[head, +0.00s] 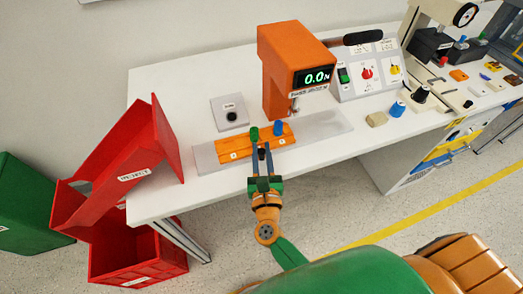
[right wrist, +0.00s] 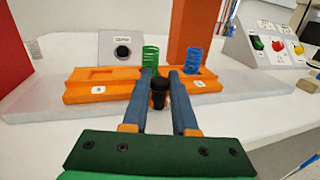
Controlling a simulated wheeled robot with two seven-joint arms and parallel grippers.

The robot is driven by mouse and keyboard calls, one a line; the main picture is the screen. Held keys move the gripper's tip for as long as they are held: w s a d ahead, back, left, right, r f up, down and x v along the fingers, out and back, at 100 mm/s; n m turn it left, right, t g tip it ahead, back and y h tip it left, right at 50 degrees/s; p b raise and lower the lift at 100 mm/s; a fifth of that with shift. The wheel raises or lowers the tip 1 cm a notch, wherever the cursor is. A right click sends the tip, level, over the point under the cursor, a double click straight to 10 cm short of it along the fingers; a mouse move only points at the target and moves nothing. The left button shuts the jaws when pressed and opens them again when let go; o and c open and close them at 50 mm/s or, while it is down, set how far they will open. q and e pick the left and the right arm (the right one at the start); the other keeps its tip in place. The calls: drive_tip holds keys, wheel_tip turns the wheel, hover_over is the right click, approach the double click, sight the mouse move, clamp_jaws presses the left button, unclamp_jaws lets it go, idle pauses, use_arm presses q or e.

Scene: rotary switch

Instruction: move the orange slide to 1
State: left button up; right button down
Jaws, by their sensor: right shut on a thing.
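The orange slide (head: 232,148) is a long orange block on a pale grey plate (head: 205,163) near the table's front edge. It also shows in the right wrist view (right wrist: 98,87), with a small white label at each end; I cannot read them surely. A black knob (right wrist: 159,90) stands at the slide's middle. My right gripper (head: 262,155) reaches in from the front, and its two blue-grey fingers (right wrist: 160,98) are shut on the black knob, one on each side. The fingers hide part of the slide. My left gripper is not in view.
An orange press (head: 285,65) with a "0.0N" display rises behind. Red bins (head: 140,150) are at left. A switch panel (head: 368,72) and small parts lie right.

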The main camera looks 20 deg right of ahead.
idle(0.3)
drive_tip(key=d, duration=0.4)
drive_tip(key=shift+w+d, duration=0.1)
drive_tip(key=shift+d, duration=0.05)
drive_tip(key=c, duration=1)
unclamp_jaws()
drive_tip(key=b+v, duration=0.1)
drive_tip(key=v, duration=0.5)
drive_tip(key=shift+s+f+b, duration=0.1)
drive_tip(key=shift+s+b, duration=0.15)
drive_tip(key=shift+b, duration=0.05)
drive_tip(key=shift+s, duration=0.35)
